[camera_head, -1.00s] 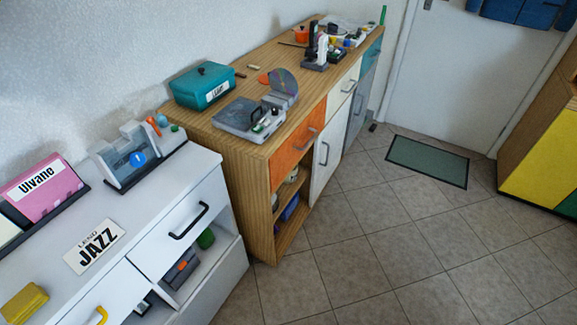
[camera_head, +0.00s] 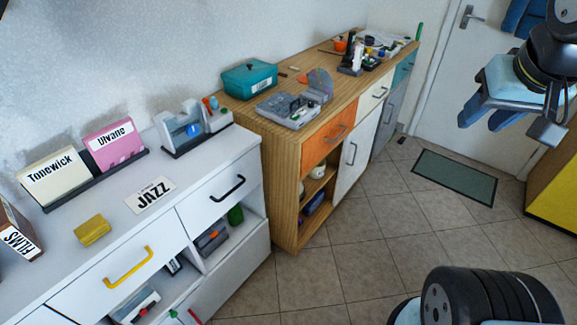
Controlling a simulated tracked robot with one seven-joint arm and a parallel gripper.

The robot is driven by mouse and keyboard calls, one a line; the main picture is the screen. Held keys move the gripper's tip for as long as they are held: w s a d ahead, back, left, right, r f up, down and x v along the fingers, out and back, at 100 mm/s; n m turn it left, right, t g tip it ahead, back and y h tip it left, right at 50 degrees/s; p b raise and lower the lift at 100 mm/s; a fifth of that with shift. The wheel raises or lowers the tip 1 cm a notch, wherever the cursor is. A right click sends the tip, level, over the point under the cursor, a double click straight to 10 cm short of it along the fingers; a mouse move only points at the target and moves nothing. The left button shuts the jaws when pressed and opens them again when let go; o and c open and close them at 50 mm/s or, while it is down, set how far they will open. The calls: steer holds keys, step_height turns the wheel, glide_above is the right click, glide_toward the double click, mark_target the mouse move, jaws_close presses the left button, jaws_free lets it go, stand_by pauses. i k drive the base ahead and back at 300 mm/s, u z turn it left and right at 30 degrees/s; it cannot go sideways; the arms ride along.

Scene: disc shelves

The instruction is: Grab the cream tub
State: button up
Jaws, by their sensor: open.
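A small pale, cream-coloured round container (camera_head: 318,170) stands in the upper open shelf space of the wooden cabinet, below the orange drawer. It is small and partly in shadow, so I cannot tell for sure that it is the cream tub. My gripper (camera_head: 487,117) is at the upper right in the head view, open and empty, its blue fingers apart. It is in the air in front of the door, well to the right of the cabinet and touching nothing.
The wooden cabinet (camera_head: 252,160) carries a teal box (camera_head: 248,80) and a grey disc player (camera_head: 287,109). The white cabinet (camera_head: 195,180) at left holds disc sleeves, a yellow box (camera_head: 92,230) and a grey dispenser. The tiled floor (camera_head: 365,235) is clear; a green mat (camera_head: 453,177) lies near the door.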

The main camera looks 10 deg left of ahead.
mark_target(319, 171)
steer(key=u, duration=0.85)
steer(key=i, duration=1.05)
steer(key=z, duration=0.1)
